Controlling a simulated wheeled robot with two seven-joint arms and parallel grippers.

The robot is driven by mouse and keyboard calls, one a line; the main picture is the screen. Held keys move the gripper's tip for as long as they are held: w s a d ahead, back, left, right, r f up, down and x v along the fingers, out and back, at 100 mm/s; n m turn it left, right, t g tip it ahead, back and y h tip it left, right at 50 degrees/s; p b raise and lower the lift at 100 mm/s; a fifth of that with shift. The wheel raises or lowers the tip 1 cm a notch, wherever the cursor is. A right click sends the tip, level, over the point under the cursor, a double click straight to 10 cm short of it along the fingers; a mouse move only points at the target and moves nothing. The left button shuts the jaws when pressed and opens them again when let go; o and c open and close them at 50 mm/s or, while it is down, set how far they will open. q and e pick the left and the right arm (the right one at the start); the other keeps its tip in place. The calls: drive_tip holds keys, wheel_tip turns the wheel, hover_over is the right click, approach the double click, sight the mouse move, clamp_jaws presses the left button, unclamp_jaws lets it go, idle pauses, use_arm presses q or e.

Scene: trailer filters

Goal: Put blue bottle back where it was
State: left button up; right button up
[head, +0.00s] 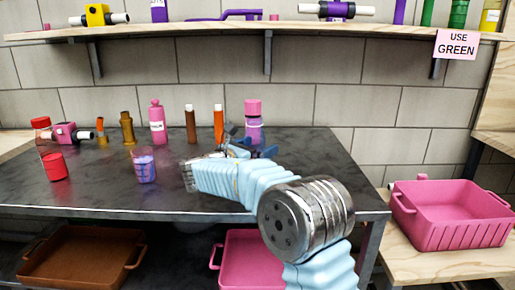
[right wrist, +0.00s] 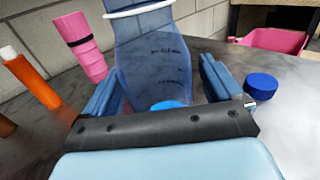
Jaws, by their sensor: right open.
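The translucent blue bottle (right wrist: 165,62), with small dark print and a pale ring near the top of the picture, shows large in the right wrist view. It is between the two blue fingers of my right gripper (right wrist: 158,88), which are spread on either side of it. In the head view my right gripper (head: 247,148) is over the back right of the dark table; the bottle is mostly hidden there by the gripper and arm. A round blue cap (right wrist: 262,87) lies on the table right of the fingers. My left gripper is not in view.
A shelf (head: 230,28) hangs above. A pink crate (head: 450,232) stands right.

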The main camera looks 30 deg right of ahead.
drive_tip(key=b+v, duration=0.1)
drive_tip(key=v, duration=1)
drive_tip(key=shift+s+a, duration=0.1)
drive_tip(key=shift+a, duration=0.2)
